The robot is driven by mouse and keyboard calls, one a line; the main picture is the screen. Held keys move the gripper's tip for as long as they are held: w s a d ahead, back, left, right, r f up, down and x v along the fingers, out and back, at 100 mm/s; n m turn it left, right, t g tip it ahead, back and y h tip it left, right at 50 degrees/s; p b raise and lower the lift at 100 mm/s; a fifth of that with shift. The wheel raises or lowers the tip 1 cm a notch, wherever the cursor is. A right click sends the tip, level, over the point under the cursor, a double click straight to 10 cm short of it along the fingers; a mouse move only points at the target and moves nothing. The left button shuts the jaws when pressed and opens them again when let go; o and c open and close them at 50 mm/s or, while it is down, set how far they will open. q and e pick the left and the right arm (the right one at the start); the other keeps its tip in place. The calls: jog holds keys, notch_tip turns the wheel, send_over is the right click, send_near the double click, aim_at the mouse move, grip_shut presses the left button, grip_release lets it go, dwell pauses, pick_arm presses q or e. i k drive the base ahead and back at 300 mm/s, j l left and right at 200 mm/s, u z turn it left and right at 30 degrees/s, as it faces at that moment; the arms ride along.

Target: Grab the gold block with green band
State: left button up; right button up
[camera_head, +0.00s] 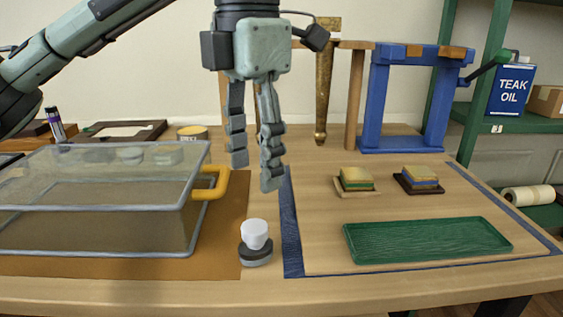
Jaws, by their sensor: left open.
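The gold block with green band (356,178) sits on a small light wooden base (345,191) in the middle right of the table. A similar gold block with a blue band (419,179) sits to its right on a dark base (408,191). My left gripper (254,172) hangs fingers down, open, with nothing between its fingers. It is to the left of the green-banded block and apart from it. My right gripper is not in view.
A glass box (95,205) with a yellow handle (211,184) stands at left. A white-topped dark object (255,241) is near the front. A green ribbed tray (427,239) lies front right. A blue frame (371,103) stands behind the blocks. Space between gripper and blocks is clear.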

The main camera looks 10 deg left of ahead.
aim_at(351, 178)
jog(key=i+l+u, duration=0.2)
jog(key=l, duration=0.3)
jog(key=l+u, duration=0.15)
jog(key=l, duration=0.35)
jog(key=i+l+u, duration=0.2)
jog(key=l, duration=0.3)
jog(key=k, duration=0.1)
